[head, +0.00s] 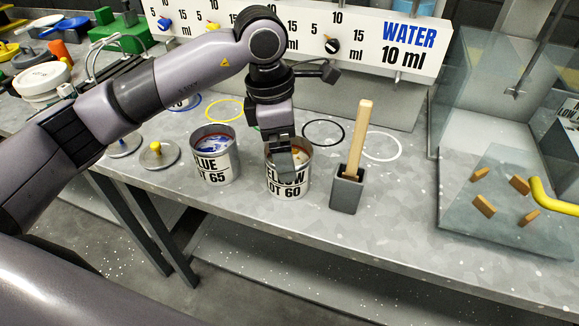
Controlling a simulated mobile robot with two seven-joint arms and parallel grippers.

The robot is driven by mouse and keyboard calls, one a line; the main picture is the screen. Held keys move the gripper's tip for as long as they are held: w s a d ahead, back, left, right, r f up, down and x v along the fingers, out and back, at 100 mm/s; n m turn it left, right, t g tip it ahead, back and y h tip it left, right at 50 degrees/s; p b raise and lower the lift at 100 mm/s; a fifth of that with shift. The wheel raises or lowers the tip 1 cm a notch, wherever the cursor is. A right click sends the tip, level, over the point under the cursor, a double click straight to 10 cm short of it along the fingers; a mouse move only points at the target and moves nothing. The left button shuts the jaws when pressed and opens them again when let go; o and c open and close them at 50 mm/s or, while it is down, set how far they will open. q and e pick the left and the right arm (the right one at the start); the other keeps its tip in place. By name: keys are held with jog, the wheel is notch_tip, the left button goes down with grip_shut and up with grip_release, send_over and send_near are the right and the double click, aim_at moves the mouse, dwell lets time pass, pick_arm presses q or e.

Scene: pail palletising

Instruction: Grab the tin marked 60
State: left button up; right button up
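The tin marked 60 (289,182) stands upright on the grey bench, with a label that partly reads yellow, lot 60. My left gripper (284,164) points down at this tin, with its fingers over the tin's mouth and near rim. The fingers overlap and hide part of the rim and label, so I cannot tell whether they are open or touching the tin. A similar tin marked blue, lot 65 (215,160) stands upright to its left, with blue and reddish residue inside. My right gripper is out of view.
A grey holder (346,193) with an upright wooden stick (359,140) stands close right of the tin. Round lids with knobs (156,155) lie at left. Coloured rings (381,146) mark the bench behind. A clear-walled box (500,200) with wooden blocks is at right. The bench front is clear.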

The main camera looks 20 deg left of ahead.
pick_arm(q)
jog(key=f, duration=0.2)
jog(key=d+f, duration=0.1)
jog(key=f, duration=0.1)
jog(key=shift+w, duration=0.1)
jog(key=shift+r, duration=0.1)
jog(key=c, duration=1.2)
jog(key=shift+r, duration=0.2)
